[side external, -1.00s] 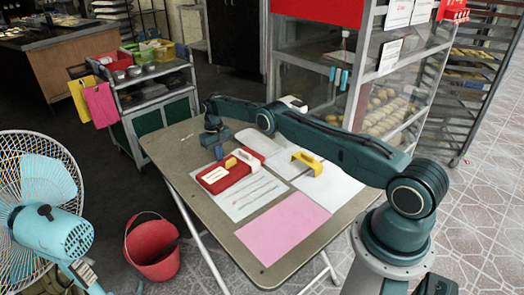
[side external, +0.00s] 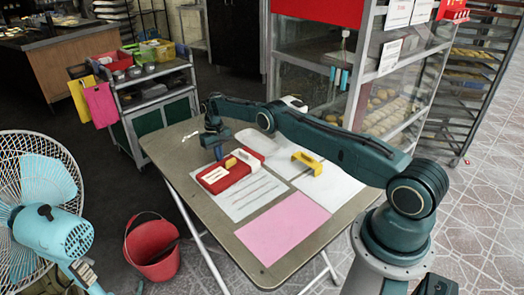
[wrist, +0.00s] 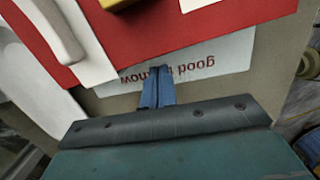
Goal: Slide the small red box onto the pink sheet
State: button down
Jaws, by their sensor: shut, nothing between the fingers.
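The red box (side external: 236,178) lies on the table at the far end of the white printed sheet, with a white label on its near left part. The pink sheet (side external: 283,225) lies flat and bare nearer the table's front, apart from the box. My gripper (side external: 219,152) points down just behind the box, its blue fingers shut and empty. In the wrist view, the fingers (wrist: 158,88) are together over a white card with red upside-down lettering (wrist: 205,62), beside a large red surface (wrist: 190,30). Whether the fingers touch anything, I cannot tell.
The white printed sheet (side external: 243,203) lies between the red box and the pink sheet. A yellow-handled tool (side external: 307,162) rests on white paper at the right. A white item (side external: 245,156) is by the box. My arm spans the table's back right.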

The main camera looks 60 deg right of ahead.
aim_at(238, 171)
jog(key=shift+s, duration=0.15)
jog(key=shift+s+a, duration=0.3)
jog(key=shift+s, duration=0.55)
jog(key=shift+s+a, duration=0.3)
jog(key=shift+s, duration=0.55)
jog(key=shift+s, duration=0.15)
jog(key=shift+s+a, duration=0.35)
jog(key=shift+s, duration=0.55)
jog(key=shift+s+a, duration=0.3)
jog(key=shift+s, duration=0.55)
jog(key=shift+s, duration=0.15)
jog(key=shift+s+a, duration=0.35)
jog(key=shift+s, duration=0.5)
jog(key=shift+s+a, duration=0.3)
jog(key=shift+s, duration=0.55)
jog(key=shift+s, duration=0.25)
jog(key=shift+s+a, duration=0.35)
jog(key=shift+s, duration=0.5)
jog(key=shift+s+a, duration=0.3)
jog(key=shift+s, duration=0.55)
jog(key=shift+s, duration=0.2)
